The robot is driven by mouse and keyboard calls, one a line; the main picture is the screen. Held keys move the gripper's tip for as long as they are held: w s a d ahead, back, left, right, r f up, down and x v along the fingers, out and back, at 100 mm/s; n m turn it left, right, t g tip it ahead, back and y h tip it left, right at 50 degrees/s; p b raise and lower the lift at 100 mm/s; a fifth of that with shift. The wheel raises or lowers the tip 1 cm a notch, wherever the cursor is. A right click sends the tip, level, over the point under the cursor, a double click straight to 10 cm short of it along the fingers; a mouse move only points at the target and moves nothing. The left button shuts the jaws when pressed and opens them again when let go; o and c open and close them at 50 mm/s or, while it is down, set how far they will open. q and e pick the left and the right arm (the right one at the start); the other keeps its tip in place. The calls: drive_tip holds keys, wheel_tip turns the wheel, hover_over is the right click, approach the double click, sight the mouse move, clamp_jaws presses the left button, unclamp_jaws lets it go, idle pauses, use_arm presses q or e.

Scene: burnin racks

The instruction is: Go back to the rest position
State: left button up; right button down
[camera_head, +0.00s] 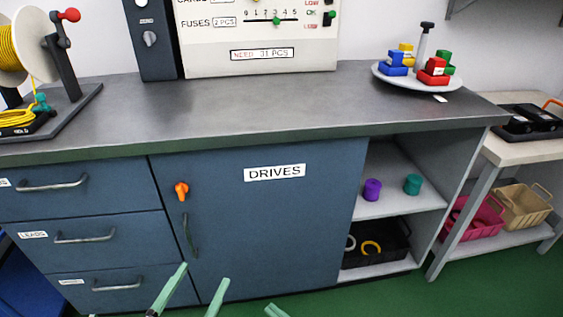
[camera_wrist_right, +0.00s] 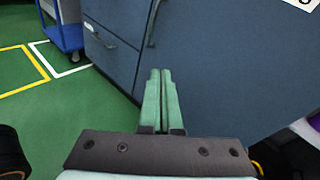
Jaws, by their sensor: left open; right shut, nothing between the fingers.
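My left gripper (camera_head: 204,274) shows at the bottom of the head view. Its two green fingers are apart and nothing is between them. They appear in front of the lower part of the blue DRIVES door (camera_head: 270,220). My right gripper (camera_head: 276,311) shows only as a green tip at the bottom edge of the head view. In the right wrist view its green fingers (camera_wrist_right: 161,72) are pressed together with nothing between them, and blue cabinet fronts (camera_wrist_right: 225,75) lie beyond. Most of both arms is out of view.
The grey worktop (camera_head: 225,105) carries a cable reel (camera_head: 25,50), a panel (camera_head: 255,60) and a round tray (camera_head: 388,80) of coloured blocks. Open shelves (camera_head: 400,190) and a side table (camera_head: 525,150) stand right. Green floor (camera_wrist_right: 60,100) and a blue cart (camera_wrist_right: 65,35) show in the wrist view.

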drive_tip(key=d+f+h, duration=0.1)
drive_tip(key=d+f, duration=0.2)
drive_tip(key=d, duration=0.4)
drive_tip(key=s+d+r+n+t+h, duration=0.1)
drive_tip(key=d+r+n+t+h, duration=0.2)
drive_tip(key=r+n, duration=0.9)
drive_tip(key=s+d+r+n+t+h, duration=0.2)
drive_tip(key=d+r+n, duration=0.45)
drive_tip(key=n, duration=1.15)
use_arm(q)
drive_tip(key=s+a+f+n+g+y+p, duration=0.2)
drive_tip(key=s+g+p, duration=0.6)
drive_tip(key=p, duration=1.4)
drive_tip(key=shift+s+a+f+n+y, duration=0.15)
drive_tip(key=shift+s+f+n+y, duration=0.35)
drive_tip(key=shift+s, duration=0.2)
use_arm(e)
drive_tip(key=s+d+f+m+g+h, duration=0.1)
drive_tip(key=s+f+m+g+h, duration=0.1)
drive_tip(key=s+g, duration=0.5)
drive_tip(key=shift+s+d+f+m+h, duration=0.2)
drive_tip(key=shift+s+f+m+h, duration=0.1)
drive_tip(key=shift+s+f+m, duration=0.3)
